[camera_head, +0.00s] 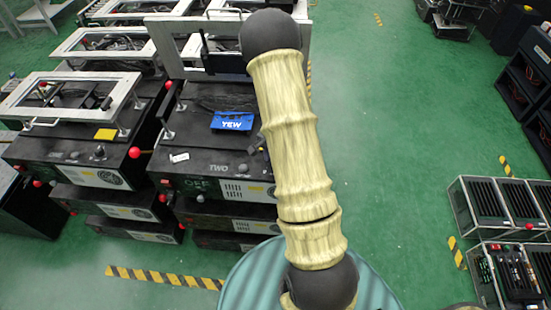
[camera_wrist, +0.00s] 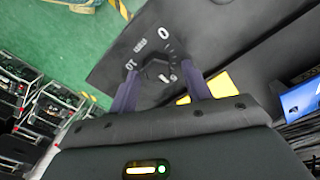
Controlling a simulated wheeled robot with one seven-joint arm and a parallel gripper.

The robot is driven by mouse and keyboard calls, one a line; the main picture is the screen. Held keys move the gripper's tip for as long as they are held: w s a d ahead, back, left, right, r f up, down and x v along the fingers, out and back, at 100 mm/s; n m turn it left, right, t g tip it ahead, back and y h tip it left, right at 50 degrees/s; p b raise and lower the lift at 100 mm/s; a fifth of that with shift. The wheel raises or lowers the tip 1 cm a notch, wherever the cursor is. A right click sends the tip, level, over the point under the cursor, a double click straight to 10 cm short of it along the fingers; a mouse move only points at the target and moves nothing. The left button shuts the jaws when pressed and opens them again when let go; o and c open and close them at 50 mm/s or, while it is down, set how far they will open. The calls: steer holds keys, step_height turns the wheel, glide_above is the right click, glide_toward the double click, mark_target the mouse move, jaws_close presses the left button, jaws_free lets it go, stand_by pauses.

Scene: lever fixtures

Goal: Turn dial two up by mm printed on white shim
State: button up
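In the wrist view my gripper (camera_wrist: 158,73) is open, its two purple fingers on either side of a dark dial (camera_wrist: 157,68). The white marks 0 and 10 stand around the dial, with another mark partly hidden near the knob. I cannot tell where the dial points or whether the fingers touch it. In the head view my arm hides the gripper and this dial, just right of the word TWO (camera_head: 217,168) on the black cabinet. A small white shim (camera_head: 180,157) lies on that cabinet's top, left of TWO. Its print is too small to read.
A yellow piece (camera_wrist: 222,85) lies beside the right finger. A second cabinet with a yellow block (camera_head: 105,134) stands left. A red-ended lever (camera_head: 135,152) sticks out between them.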

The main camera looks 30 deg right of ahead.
steer(key=shift+r, duration=0.1)
step_height(320, 180, up, 17)
stand_by(0.6)
steer(key=shift+s+r, duration=0.1)
steer(key=s+a+r+n+t+p, duration=0.1)
steer(key=s+a+r+n, duration=0.2)
steer(key=s+a+n, duration=0.3)
steer(key=s+a+r+n+t+p, duration=0.1)
steer(key=s+a+r+n+p, duration=0.1)
steer(key=s+a+n, duration=0.4)
steer(key=shift+s+a+r+n+t+p, duration=0.3)
steer(key=shift+a+r+n, duration=0.15)
steer(key=shift+a, duration=0.7)
